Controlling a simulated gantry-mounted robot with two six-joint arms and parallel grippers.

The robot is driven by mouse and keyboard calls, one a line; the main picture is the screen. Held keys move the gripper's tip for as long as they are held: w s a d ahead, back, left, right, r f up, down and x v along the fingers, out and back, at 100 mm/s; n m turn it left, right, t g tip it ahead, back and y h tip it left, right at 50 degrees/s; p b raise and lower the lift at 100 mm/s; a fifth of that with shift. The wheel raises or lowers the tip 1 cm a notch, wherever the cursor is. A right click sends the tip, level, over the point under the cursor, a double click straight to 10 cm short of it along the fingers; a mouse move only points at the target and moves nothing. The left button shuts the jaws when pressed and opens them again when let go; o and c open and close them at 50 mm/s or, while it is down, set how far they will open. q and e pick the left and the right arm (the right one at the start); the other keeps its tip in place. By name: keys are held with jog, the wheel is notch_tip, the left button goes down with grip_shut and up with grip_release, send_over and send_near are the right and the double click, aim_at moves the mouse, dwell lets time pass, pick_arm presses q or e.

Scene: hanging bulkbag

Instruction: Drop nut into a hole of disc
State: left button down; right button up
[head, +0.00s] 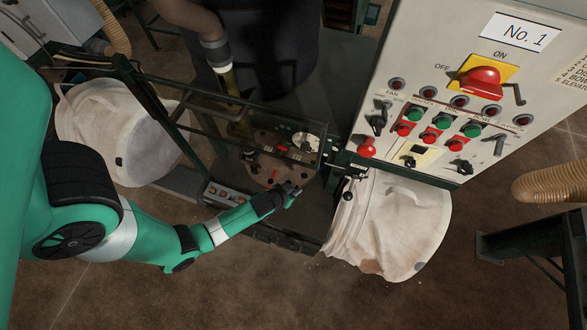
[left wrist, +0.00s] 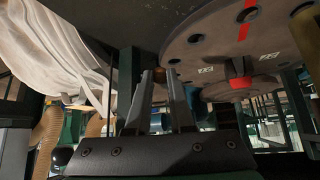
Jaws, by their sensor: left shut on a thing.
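The disc (head: 262,172) is a grey-brown round plate inside the dark frame in the head view, with small red marks. In the left wrist view the disc (left wrist: 215,42) fills the upper right, with several dark round holes near its rim and a red stripe. My left gripper (head: 292,189) reaches in from the left to the disc's near right edge. In the left wrist view its fingers (left wrist: 160,78) stand close together beside the disc's edge. They are shut on a small piece, taken as the nut, which is mostly hidden. My right gripper is not in view.
A control panel (head: 470,100) with knobs and buttons stands at upper right. White bulk bags hang at left (head: 118,135) and right (head: 395,225) of the frame. Dark frame bars (head: 215,100) surround the disc closely. Open floor (head: 250,295) lies in front.

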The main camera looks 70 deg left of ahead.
pick_arm(q)
jog(key=shift+w+a+f+b, duration=0.3)
jog(key=shift+w+a+b, duration=0.45)
jog(key=shift+a, duration=0.35)
jog(key=shift+w+a+f+b, duration=0.35)
jog(key=shift+w+a+b, duration=0.3)
jog(key=shift+w+a, duration=0.35)
jog(key=shift+w+a+f+b, duration=0.3)
jog(key=shift+w+a+b, duration=0.4)
jog(key=shift+a, duration=0.5)
jog(key=shift+w+a+f+b, duration=0.1)
jog(key=shift+a+f+b, duration=0.1)
jog(key=shift+b, duration=0.1)
jog(key=shift+d+f+b, duration=0.1)
jog(key=shift+f+b, duration=0.8)
jog(key=shift+f, duration=0.1)
jog(key=c, duration=0.7)
grip_release()
